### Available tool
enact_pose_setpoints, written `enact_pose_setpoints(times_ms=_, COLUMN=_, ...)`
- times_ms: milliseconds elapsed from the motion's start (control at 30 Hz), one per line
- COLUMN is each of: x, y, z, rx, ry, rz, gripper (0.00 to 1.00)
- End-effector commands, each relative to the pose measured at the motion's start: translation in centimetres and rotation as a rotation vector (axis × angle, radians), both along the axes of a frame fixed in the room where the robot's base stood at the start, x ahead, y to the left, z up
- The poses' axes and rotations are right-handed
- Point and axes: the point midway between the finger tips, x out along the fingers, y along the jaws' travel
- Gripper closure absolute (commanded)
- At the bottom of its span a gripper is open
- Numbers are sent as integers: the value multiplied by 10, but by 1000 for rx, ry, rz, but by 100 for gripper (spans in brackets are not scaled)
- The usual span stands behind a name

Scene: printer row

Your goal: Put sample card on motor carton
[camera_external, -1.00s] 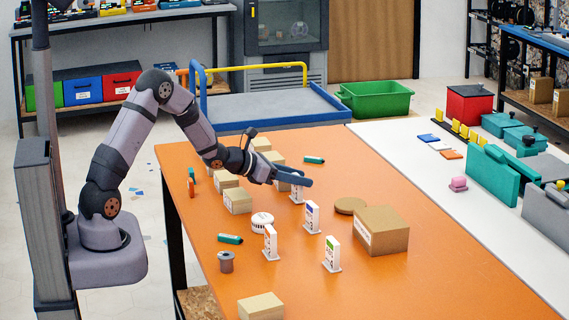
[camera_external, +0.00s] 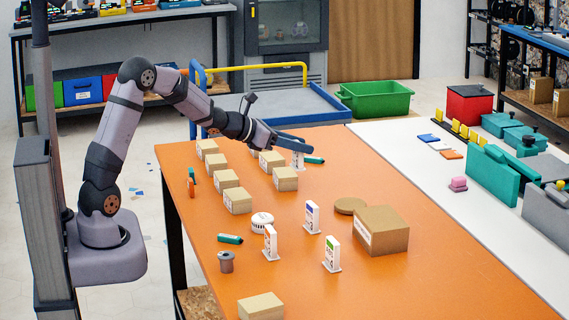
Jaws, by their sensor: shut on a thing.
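My gripper (camera_external: 294,142) is shut on a white sample card (camera_external: 298,159) above the far part of the orange table; the card hangs upright below the fingers, its upper part hidden. Several small tan cartons (camera_external: 226,179) stand in two rows below and left of my gripper. A larger tan carton (camera_external: 381,231) with a white label stands at the right. I cannot read the labels to tell which is the motor carton.
Three similar upright cards, blue (camera_external: 312,216), orange (camera_external: 270,242) and green (camera_external: 332,253), stand mid-table. A white round puck (camera_external: 262,222), brown disc (camera_external: 350,205), grey spool (camera_external: 226,262) and teal tubes (camera_external: 230,239) lie around. The front right is clear.

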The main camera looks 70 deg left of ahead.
Motion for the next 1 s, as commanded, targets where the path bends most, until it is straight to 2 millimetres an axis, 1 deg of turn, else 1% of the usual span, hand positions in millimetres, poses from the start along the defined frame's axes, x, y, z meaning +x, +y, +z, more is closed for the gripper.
enact_pose_setpoints(times_ms=133, x=6, y=-16, z=2, rx=0, ry=0, rz=-29, gripper=83)
enact_pose_setpoints(times_ms=267, x=16, y=-47, z=-4, rx=-2, ry=3, rz=-83, gripper=83)
enact_pose_setpoints(times_ms=367, x=24, y=-79, z=-14, rx=-3, ry=3, rz=-137, gripper=83)
enact_pose_setpoints(times_ms=400, x=29, y=-93, z=-17, rx=-2, ry=4, rz=-163, gripper=83)
enact_pose_setpoints(times_ms=533, x=54, y=-141, z=-13, rx=1, ry=-1, rz=-266, gripper=83)
enact_pose_setpoints(times_ms=600, x=68, y=-167, z=-7, rx=3, ry=-3, rz=-340, gripper=83)
enact_pose_setpoints(times_ms=800, x=97, y=-230, z=18, rx=4, ry=-6, rz=-544, gripper=83)
enact_pose_setpoints(times_ms=900, x=106, y=-252, z=33, rx=6, ry=-6, rz=-634, gripper=83)
enact_pose_setpoints(times_ms=1000, x=111, y=-264, z=48, rx=5, ry=-6, rz=-706, gripper=83)
